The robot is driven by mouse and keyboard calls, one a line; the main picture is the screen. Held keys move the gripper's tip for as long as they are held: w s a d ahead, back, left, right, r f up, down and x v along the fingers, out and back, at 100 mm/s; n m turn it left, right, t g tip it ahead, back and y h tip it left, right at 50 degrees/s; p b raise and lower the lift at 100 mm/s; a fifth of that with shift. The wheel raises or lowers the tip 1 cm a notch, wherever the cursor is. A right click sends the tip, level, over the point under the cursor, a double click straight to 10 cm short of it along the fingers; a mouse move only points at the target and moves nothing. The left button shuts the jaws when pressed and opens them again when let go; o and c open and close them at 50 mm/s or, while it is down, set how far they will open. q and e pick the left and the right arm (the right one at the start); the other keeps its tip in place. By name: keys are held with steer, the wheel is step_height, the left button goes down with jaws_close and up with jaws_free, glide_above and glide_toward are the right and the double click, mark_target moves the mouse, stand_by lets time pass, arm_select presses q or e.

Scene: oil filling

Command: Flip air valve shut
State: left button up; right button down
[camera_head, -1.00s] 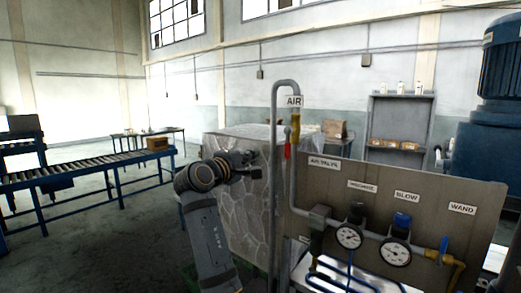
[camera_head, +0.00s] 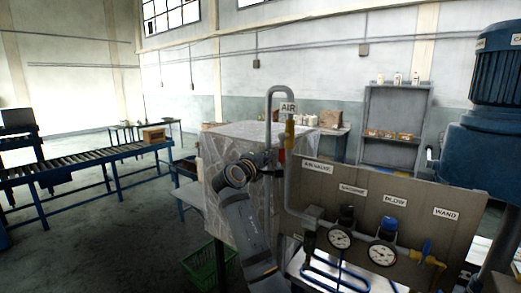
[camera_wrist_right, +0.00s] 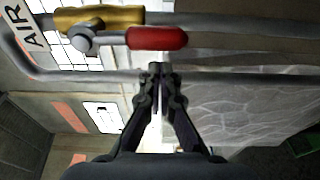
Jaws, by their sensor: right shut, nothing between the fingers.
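The brass air valve (camera_head: 290,132) sits on the grey pipe below the AIR tag. Its red handle (camera_head: 281,156) hangs down along the pipe. In the wrist view the valve body (camera_wrist_right: 100,19) and red handle (camera_wrist_right: 157,38) cross the top, with the handle in line with the pipe. My right gripper (camera_head: 269,160) is just left of the handle in the head view. In the wrist view its fingertips (camera_wrist_right: 158,68) are together and empty, overlapping a grey pipe just below the handle in the picture; contact cannot be told. My left gripper is not in view.
The grey panel (camera_head: 415,192) with gauges (camera_head: 382,253), a blue knob and the wand valve stands right of the pipe. A stone-patterned block (camera_head: 222,205) is behind my right arm. A blue machine (camera_head: 490,140) is at right, a roller conveyor (camera_head: 90,168) at left.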

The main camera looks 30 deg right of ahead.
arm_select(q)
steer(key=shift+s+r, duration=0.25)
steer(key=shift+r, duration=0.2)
arm_select(e)
steer(key=shift+s+d+r, duration=0.1)
steer(key=shift+s, duration=0.85)
steer(key=shift+w, duration=0.1)
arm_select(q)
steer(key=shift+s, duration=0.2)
arm_select(e)
steer(key=shift+s, duration=0.3)
